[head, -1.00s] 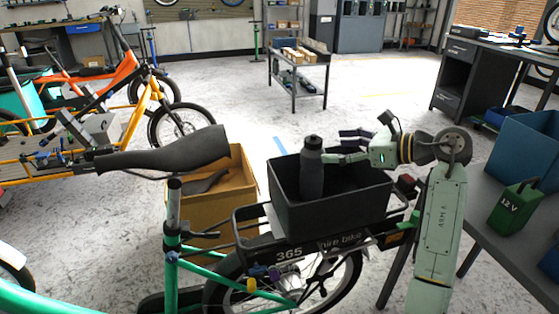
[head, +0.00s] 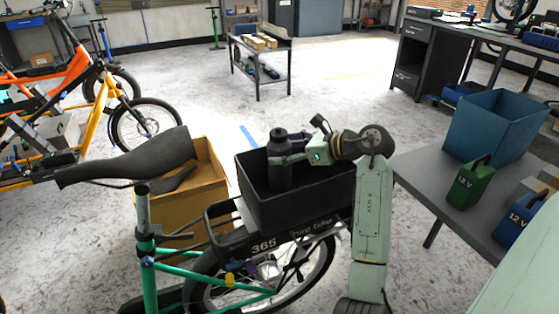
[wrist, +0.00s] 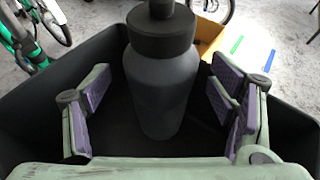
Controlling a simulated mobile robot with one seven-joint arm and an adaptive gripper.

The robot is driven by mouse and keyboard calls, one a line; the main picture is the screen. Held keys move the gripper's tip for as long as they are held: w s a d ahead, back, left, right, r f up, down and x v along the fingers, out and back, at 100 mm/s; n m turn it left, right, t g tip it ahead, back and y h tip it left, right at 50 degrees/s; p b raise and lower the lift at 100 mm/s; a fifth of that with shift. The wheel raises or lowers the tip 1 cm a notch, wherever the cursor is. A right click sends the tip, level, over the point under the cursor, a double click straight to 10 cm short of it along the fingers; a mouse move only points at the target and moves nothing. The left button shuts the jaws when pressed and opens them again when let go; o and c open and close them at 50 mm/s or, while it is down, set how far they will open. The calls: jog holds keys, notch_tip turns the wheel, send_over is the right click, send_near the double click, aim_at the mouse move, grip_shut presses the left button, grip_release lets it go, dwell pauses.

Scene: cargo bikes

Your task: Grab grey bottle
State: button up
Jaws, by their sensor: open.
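The grey bottle (head: 279,162) stands upright in the black crate (head: 300,208) on the rear rack of the green bike. It has a dark cap. In the wrist view the bottle (wrist: 160,90) stands between the two purple-padded fingers of my gripper (wrist: 165,105), with a visible space on each side. My gripper (head: 291,158) is open and reaches into the crate from the right in the head view. The far finger is partly hidden behind the bottle there. The bottle's base is hidden by the crate wall in the head view.
A bike saddle (head: 130,158) and a cardboard box (head: 208,180) are to the left. At right, a grey table holds a blue bin (head: 490,130), a green 12 V battery (head: 468,185) and a blue one (head: 520,222).

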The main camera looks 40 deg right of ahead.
jog(key=shift+w+a+f, duration=0.1)
jog(key=shift+w+f, duration=0.05)
jog(key=shift+w, duration=0.2)
jog(key=shift+c, duration=0.4)
jog(key=c, duration=1.5)
